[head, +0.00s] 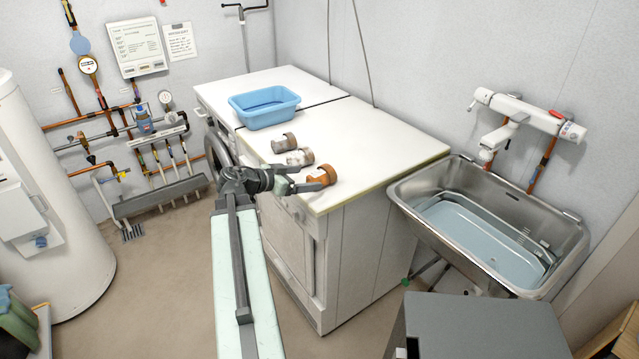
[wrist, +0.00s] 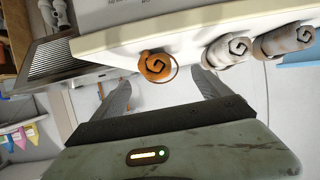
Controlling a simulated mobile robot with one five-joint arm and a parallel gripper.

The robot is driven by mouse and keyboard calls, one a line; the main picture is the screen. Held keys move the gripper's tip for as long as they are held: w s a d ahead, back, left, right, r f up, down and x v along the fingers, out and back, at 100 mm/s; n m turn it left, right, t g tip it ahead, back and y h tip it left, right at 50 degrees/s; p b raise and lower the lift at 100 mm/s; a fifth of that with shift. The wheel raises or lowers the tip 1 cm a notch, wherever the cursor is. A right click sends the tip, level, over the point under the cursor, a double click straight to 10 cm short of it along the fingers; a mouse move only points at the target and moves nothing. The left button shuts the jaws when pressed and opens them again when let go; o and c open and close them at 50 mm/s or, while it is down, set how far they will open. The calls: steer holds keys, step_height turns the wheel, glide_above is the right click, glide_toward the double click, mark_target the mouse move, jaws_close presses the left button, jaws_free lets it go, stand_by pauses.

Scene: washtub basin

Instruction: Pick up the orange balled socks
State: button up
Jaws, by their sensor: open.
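The orange balled socks (head: 326,173) sit near the front edge of the white machine top, as a rolled bundle with a spiral end. In the wrist view the orange socks (wrist: 156,66) are just beyond my gripper, between the lines of its two fingers. My gripper (head: 300,187) is at the edge of the top, beside the orange socks. Its fingers (wrist: 160,90) are spread and nothing is between them. Whether a fingertip touches the socks cannot be told.
A blue tub (head: 264,107) stands farther back on the white top (head: 375,140). A steel sink (head: 400,190) is to the right. The top's right part is clear.

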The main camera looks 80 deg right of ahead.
mark_target(321, 175)
steer(key=b+x, duration=0.2)
steer(key=x, duration=0.5)
steer(key=shift+s+d, duration=0.15)
steer(key=shift+s, duration=0.1)
steer(key=shift+r, duration=0.1)
steer(key=shift+c, duration=0.4)
steer(key=c, duration=1.4)
steer(key=shift+r, duration=0.1)
step_height(321, 175, up, 10)
steer(key=p, duration=1)
